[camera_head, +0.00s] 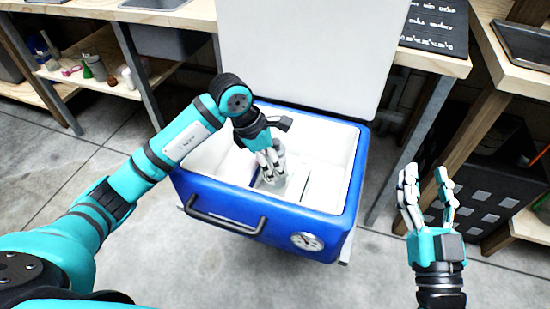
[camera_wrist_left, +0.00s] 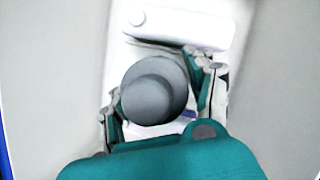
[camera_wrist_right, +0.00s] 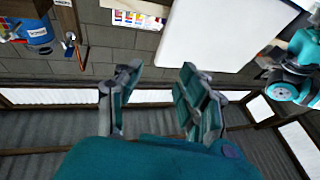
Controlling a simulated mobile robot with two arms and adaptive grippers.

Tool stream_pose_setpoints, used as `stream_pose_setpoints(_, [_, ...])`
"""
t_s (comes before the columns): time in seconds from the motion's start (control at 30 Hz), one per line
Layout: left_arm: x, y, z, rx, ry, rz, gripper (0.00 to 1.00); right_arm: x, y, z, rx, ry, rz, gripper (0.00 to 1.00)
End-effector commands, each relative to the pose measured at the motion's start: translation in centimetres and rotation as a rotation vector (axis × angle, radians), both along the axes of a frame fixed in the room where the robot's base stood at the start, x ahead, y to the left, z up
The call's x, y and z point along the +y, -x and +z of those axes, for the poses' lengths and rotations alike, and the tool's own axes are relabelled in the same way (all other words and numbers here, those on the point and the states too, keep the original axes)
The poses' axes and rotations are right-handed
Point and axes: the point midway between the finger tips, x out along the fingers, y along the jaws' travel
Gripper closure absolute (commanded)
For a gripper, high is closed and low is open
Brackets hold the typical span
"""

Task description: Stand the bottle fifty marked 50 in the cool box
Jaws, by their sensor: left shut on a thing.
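The blue cool box (camera_head: 270,214) stands open in the middle of the head view, with a white interior. My left gripper (camera_head: 271,165) reaches down inside it and is shut on a grey-capped bottle (camera_head: 280,158). In the left wrist view the bottle (camera_wrist_left: 154,90) shows from above as a round grey cap between the fingers of my left gripper (camera_wrist_left: 160,98). The bottle looks about upright. Its marking is not visible, and I cannot tell whether its base touches the box floor. My right gripper (camera_head: 427,187) is open and empty, right of the box.
A white block with a round cap (camera_wrist_left: 185,24) lies in the box beside the bottle. The raised white lid (camera_head: 300,50) stands behind. Workbenches with a shelf (camera_head: 120,86) and a dark board (camera_head: 436,25) line the back. A black crate (camera_head: 490,185) stands at right.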

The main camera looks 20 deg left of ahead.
Motion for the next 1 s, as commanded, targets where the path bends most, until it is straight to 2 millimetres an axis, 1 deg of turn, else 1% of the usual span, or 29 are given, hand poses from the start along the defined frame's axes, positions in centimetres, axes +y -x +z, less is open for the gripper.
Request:
stream_pose_setpoints(0.3, [0.0, -0.1, -1.0, -0.003, 0.001, 0.001, 0.97, 0.1, 1.2, 2.8, -0.174, -0.049, 0.01, 0.6])
stream_pose_setpoints(0.5, [0.0, -0.1, -1.5, -0.003, 0.001, 0.001, 0.97, 0.1, 2.1, 4.1, -0.262, -0.074, 0.015, 0.6])
stream_pose_setpoints(0.7, [0.0, -0.1, -1.7, -0.003, 0.001, 0.001, 0.97, 0.0, 2.5, 4.8, -0.307, -0.087, 0.018, 0.6])
stream_pose_setpoints(1.0, [0.0, -0.1, -1.7, -0.003, 0.001, 0.001, 0.97, 0.0, 2.6, 5.0, -0.316, -0.089, 0.018, 0.6])
